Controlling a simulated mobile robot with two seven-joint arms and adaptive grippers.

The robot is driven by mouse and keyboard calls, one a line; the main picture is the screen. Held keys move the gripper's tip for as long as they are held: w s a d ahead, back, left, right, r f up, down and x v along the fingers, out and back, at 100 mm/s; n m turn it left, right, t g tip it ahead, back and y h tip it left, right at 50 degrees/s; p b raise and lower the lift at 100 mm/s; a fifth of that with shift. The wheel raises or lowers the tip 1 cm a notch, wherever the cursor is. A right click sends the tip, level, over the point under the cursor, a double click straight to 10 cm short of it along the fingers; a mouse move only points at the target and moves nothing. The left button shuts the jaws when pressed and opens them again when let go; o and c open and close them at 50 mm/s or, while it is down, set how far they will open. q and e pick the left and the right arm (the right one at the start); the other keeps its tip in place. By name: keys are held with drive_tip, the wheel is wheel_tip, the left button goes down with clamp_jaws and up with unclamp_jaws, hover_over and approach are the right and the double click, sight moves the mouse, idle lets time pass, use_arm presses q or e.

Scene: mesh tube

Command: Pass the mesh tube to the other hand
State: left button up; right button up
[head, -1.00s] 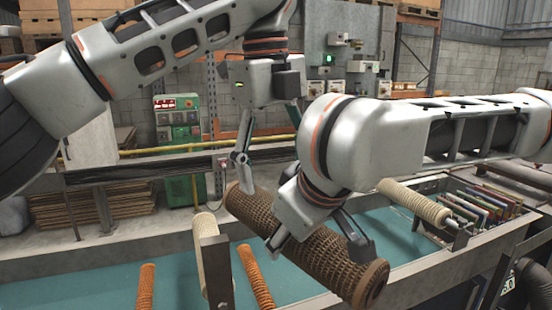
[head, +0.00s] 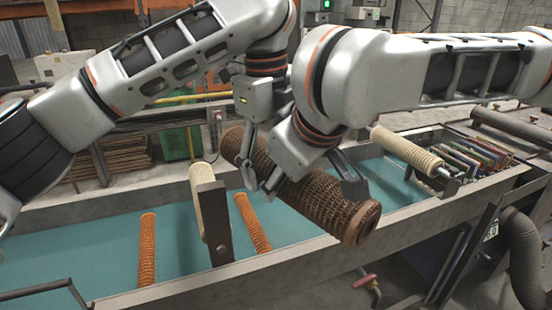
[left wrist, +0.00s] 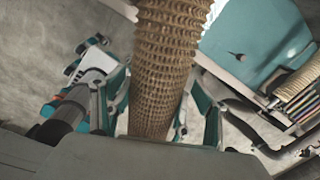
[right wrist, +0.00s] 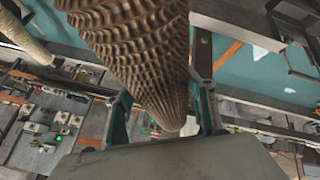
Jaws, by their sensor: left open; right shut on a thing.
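The mesh tube (head: 318,203) is a long brown woven cylinder, held tilted above the trough in the head view. My right gripper (head: 308,188) is shut around its middle; in the right wrist view the tube (right wrist: 135,55) runs between the two fingers. My left gripper (head: 250,168) is open at the tube's upper left part. One finger shows in front of the tube; the other is hidden. In the left wrist view the tube (left wrist: 165,70) passes between the spread left fingers (left wrist: 158,122). Contact cannot be told.
Below is a long trough with a teal bed (head: 185,240) and grey rims. Orange mesh rolls (head: 147,250) lie in it. A cream roll (head: 196,190) stands by a brown post (head: 214,225). Another cream roll (head: 405,150) and a rack of coloured panels (head: 475,160) are at right.

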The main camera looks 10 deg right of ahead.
use_arm(q)
drive_tip(key=c, duration=1.3)
drive_tip(key=o, duration=1.3)
